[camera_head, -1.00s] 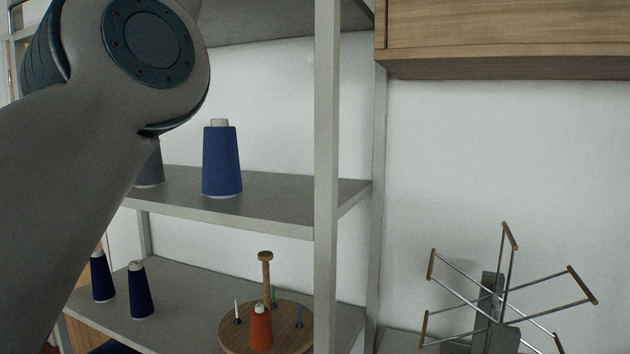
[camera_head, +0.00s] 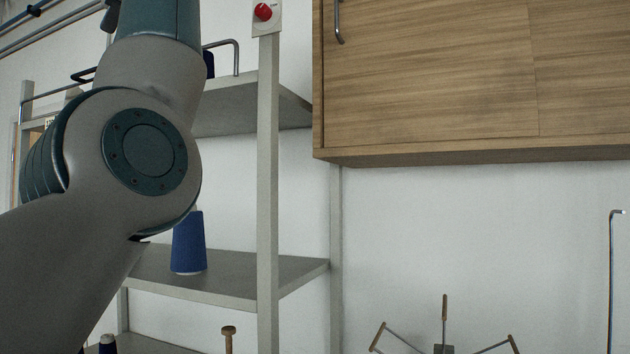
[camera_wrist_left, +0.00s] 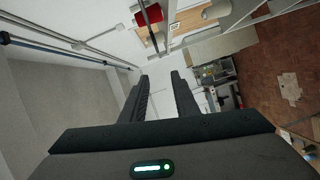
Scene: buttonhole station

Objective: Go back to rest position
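My left arm (camera_head: 120,150) rises along the left side of the head view, in front of the shelf rack, with its upper part leaving at the top edge. Its gripper is outside the head view. In the left wrist view my left gripper (camera_wrist_left: 160,82) shows two dark fingers with a clear gap between them. It is open and nothing is between the fingers. My right arm and gripper are in neither view.
A grey shelf rack (camera_head: 268,190) stands close behind my left arm, with a blue thread cone (camera_head: 188,243) on its middle shelf. A red knob (camera_head: 263,12) is on its post. A wooden cabinet (camera_head: 430,75) hangs right. A yarn winder (camera_head: 444,322) shows at bottom.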

